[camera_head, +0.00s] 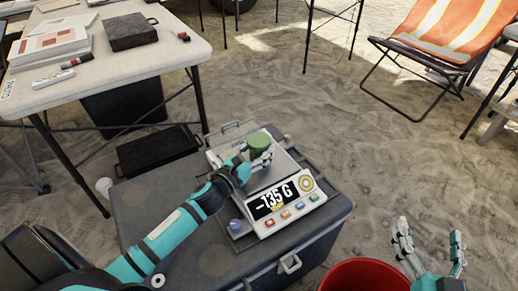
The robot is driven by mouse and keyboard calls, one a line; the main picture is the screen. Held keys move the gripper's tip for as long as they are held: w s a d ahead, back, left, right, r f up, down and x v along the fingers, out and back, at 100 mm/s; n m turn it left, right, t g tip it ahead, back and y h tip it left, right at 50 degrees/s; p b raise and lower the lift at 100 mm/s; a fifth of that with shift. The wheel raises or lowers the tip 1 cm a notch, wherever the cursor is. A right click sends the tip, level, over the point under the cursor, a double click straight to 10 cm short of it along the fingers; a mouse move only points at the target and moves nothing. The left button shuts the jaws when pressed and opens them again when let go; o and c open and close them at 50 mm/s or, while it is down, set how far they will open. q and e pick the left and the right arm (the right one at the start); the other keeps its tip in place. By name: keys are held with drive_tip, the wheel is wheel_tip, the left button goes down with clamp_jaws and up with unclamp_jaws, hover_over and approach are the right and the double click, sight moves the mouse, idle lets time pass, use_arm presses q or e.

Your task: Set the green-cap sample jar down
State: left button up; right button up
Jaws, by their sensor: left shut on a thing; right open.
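The green-cap sample jar (259,141) is at the scale's metal plate, seen from above with its green cap showing. My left gripper (257,160) is shut on it, and the fingers hide much of its body. I cannot tell whether the jar's base touches the plate. The scale (285,212) stands on a grey case and its display reads -135 G. My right gripper (429,245) is open and empty at the lower right, away from the jar, beside a red bucket.
The grey case (165,225) carries the scale and a small blue-topped item (236,226). A red bucket (367,275) stands at the lower right. A white table (120,70) with papers and a dark box (130,32) is upper left. An orange folding chair (448,30) stands upper right.

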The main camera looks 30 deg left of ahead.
drive_tip(key=shift+r, duration=0.1)
use_arm(q)
drive_tip(key=shift+f, duration=0.1)
drive_tip(key=o, duration=1.3)
use_arm(e)
drive_tip(key=shift+r, duration=0.25)
